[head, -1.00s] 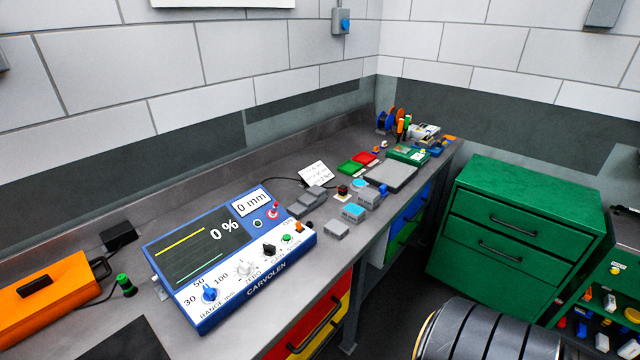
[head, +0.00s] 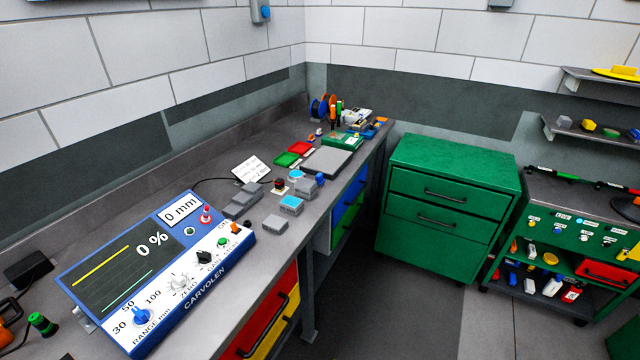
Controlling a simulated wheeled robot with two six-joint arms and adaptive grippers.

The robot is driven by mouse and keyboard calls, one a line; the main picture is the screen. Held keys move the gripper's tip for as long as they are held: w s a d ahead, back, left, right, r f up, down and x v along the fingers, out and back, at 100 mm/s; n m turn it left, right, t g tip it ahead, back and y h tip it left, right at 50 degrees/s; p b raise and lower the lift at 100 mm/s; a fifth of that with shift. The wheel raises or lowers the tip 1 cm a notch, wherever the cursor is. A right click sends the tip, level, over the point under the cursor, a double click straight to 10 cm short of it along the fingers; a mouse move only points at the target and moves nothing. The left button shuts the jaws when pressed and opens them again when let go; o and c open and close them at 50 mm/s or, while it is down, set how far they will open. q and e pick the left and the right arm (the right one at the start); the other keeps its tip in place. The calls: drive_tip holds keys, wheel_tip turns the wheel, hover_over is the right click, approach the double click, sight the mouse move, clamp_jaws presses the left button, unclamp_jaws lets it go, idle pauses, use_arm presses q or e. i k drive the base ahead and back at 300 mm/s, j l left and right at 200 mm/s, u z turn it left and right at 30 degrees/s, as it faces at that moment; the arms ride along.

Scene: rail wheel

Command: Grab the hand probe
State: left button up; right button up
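I cannot tell for sure which thing is the hand probe. A small black piece with a red top (head: 280,186) stands on the bench beyond the blue CARVOLEN instrument (head: 150,270). A thin dark cable (head: 210,181) curves on the bench behind the instrument toward the white card; its end is hidden. A green and black upright cylinder (head: 42,323) stands at the lower left, left of the instrument. Its display reads 0 % and 0 mm. Neither of my grippers is in view.
A green cabinet (head: 445,200) and a tool cart (head: 565,240) stand right, with floor between.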

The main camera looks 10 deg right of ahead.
sight(279, 183)
drive_tip(key=i+l+u, duration=0.1)
drive_tip(key=u, duration=0.3)
drive_tip(key=i+l+u, duration=0.1)
drive_tip(key=u, duration=0.3)
drive_tip(key=l+u, duration=0.35)
drive_tip(key=i, duration=0.05)
